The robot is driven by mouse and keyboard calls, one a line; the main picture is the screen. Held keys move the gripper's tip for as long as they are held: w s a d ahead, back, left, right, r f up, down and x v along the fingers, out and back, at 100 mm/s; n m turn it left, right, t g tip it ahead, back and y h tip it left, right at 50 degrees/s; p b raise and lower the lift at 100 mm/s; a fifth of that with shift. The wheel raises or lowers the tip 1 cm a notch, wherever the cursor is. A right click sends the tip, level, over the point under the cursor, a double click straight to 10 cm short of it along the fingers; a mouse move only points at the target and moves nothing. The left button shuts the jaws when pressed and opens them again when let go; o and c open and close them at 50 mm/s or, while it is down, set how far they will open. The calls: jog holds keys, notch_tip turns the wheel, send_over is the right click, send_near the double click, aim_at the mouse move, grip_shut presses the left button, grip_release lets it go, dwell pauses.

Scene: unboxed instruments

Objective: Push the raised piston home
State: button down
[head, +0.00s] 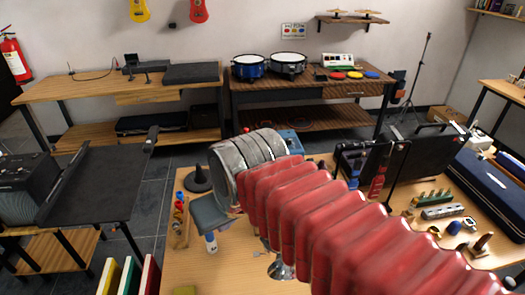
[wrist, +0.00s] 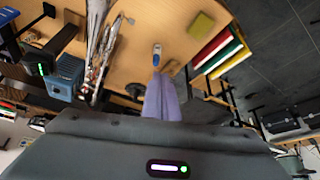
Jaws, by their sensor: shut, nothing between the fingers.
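My gripper (wrist: 160,76) shows in the wrist view as two pale purple fingers lying together, shut and empty, pointing at the wooden bench top. A silver instrument (wrist: 101,48) with long tubes lies on the bench to the left of the fingers, apart from them. In the head view my red-sleeved arm covers most of it; only a silver flared part (head: 281,269) shows below the arm. I cannot make out the raised piston in either view. My gripper's blue-grey end (head: 209,214) shows left of the arm, above the bench.
A small white bottle (head: 211,243) stands near my gripper; it also shows beyond the fingertips in the wrist view (wrist: 156,53). A blue box (wrist: 66,78) and a dark stand are on the left there. Brass pegs (head: 432,196) and an open black case (head: 425,160) occupy the bench's right.

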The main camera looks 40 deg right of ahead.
jog(key=w+d+r+m+g, duration=0.1)
jog(key=w+d+r, duration=0.3)
jog(key=w+d, duration=0.5)
jog(key=w+d+r+m+g+h, duration=0.1)
jog(key=w+d+r+m, duration=0.2)
jog(key=w+d, duration=0.6)
jog(key=d+r, duration=0.1)
jog(key=d, duration=0.4)
jog(key=shift+w+r+m, duration=0.15)
jog(key=shift+r+m, duration=0.05)
jog(key=shift+m, duration=0.1)
jog(key=shift+d, duration=0.1)
jog(key=x, duration=0.4)
jog(key=s+x, duration=0.1)
jog(key=x, duration=0.8)
jog(key=shift+s+f, duration=0.1)
jog(key=shift+f, duration=0.5)
jog(key=shift+g, duration=0.3)
